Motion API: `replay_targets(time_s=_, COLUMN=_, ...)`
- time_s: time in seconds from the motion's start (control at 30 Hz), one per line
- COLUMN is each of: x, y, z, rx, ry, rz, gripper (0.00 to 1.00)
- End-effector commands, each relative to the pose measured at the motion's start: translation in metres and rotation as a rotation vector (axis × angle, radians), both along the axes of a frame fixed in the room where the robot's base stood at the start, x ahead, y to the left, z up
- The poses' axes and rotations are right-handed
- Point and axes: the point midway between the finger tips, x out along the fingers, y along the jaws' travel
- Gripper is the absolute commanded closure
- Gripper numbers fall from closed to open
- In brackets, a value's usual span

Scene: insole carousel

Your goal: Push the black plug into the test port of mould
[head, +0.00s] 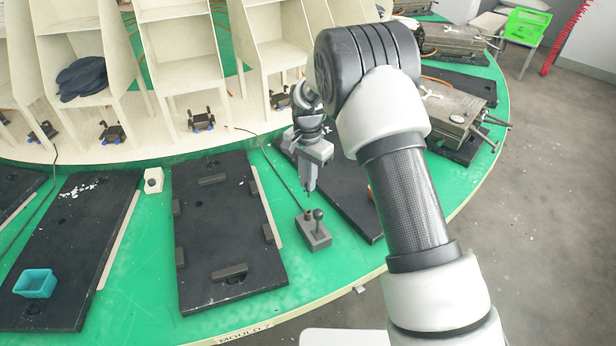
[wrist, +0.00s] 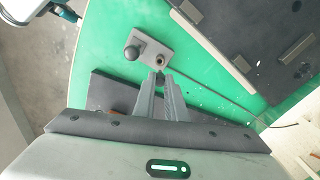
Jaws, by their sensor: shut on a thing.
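A grey box (head: 313,232) sits on the green table top, with a black ball-topped lever and a small round port (head: 307,214) on its upper face. In the wrist view, the box (wrist: 150,50) lies just beyond my fingertips, with its port (wrist: 162,60) almost in line with them. My gripper (head: 308,190) points down above the box. It is shut on a small dark thing, seemingly the black plug (wrist: 159,75), which is mostly hidden between the fingers. The plug looks apart from the port; I cannot tell the height gap.
A black mould plate (head: 225,225) with small blocks lies left of the box. Another dark plate (head: 345,195) lies partly behind my arm. A thin cable (head: 283,175) runs to the box. Cream shelves (head: 180,60) stand behind. A teal bin (head: 35,283) is far left.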

Motion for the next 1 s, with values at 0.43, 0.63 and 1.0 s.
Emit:
replay_targets(time_s=0.43, x=-0.002, y=0.001, z=-0.009, rx=-0.001, ry=0.001, rz=-0.024, gripper=1.00)
replay_targets(time_s=0.63, x=-0.002, y=0.001, z=-0.029, rx=-0.001, ry=-0.001, rz=-0.024, gripper=1.00)
replay_targets(time_s=1.0, x=-0.002, y=0.001, z=-0.054, rx=-0.001, ry=-0.001, rz=-0.024, gripper=1.00)
